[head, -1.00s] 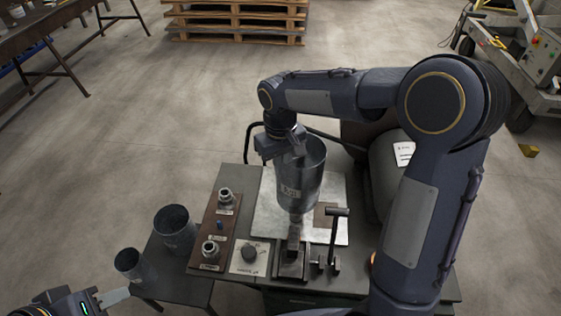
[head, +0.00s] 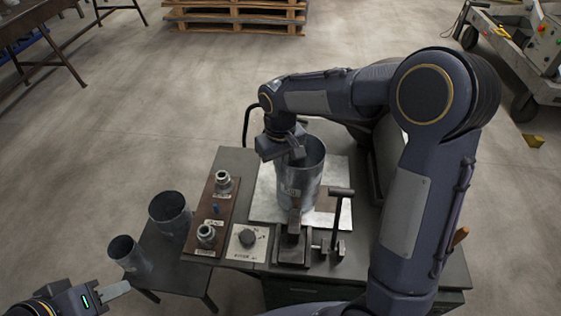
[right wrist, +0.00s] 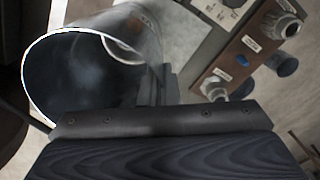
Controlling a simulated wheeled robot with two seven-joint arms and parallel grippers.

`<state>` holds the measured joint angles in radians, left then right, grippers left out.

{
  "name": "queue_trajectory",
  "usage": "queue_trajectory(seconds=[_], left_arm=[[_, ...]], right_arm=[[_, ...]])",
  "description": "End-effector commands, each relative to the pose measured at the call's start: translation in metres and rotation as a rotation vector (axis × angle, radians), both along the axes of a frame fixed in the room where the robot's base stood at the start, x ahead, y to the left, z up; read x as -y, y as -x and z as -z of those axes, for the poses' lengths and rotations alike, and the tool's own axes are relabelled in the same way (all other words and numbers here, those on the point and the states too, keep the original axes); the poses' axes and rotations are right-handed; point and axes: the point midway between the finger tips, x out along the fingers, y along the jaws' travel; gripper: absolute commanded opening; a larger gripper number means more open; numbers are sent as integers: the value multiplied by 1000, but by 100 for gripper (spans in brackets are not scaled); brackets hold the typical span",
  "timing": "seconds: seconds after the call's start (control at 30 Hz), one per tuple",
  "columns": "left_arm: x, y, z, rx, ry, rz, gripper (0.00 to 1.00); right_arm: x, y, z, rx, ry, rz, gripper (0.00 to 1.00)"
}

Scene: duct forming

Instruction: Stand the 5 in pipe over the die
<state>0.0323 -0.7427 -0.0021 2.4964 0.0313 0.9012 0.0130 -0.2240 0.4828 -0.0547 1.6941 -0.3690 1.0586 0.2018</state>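The 5 in pipe (head: 305,180) is a grey metal cylinder, upright, with its open mouth up and a label on its side. My right gripper (head: 290,152) is shut on its wall near the upper rim, at the left side. In the right wrist view the pipe's open mouth (right wrist: 85,75) shows at the left, beside the gripper's finger (right wrist: 160,90). The pipe's lower end is close behind a dark clamp-like block (head: 293,245). The die is not clearly visible, and I cannot tell whether the pipe surrounds it. My left gripper (head: 118,290) is at the lower left, away from the pipe.
A bench with a pale metal plate (head: 335,205) lies under the pipe. A T-handle (head: 340,205) stands close to its right. A brown board (head: 212,215) with fittings and a dial panel (head: 247,242) are left. Two more pipes stand on a low side table (head: 165,262).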

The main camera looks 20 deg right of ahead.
Motion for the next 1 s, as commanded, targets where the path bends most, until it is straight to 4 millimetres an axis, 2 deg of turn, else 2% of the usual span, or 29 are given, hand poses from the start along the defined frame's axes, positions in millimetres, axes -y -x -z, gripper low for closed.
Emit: queue_trajectory(seconds=[0.57, 0.9, 1.0], left_arm=[[0, 0, 0, 0, 0, 0, 36], [0, 0, 4, 0, 0, 0, 36], [0, 0, 3, 0, 0, 0, 36]], right_arm=[[0, 0, 0, 1, 0, 0, 0], [0, 0, 6, 1, 0, 0, 0], [0, 0, 5, 1, 0, 0, 16]])
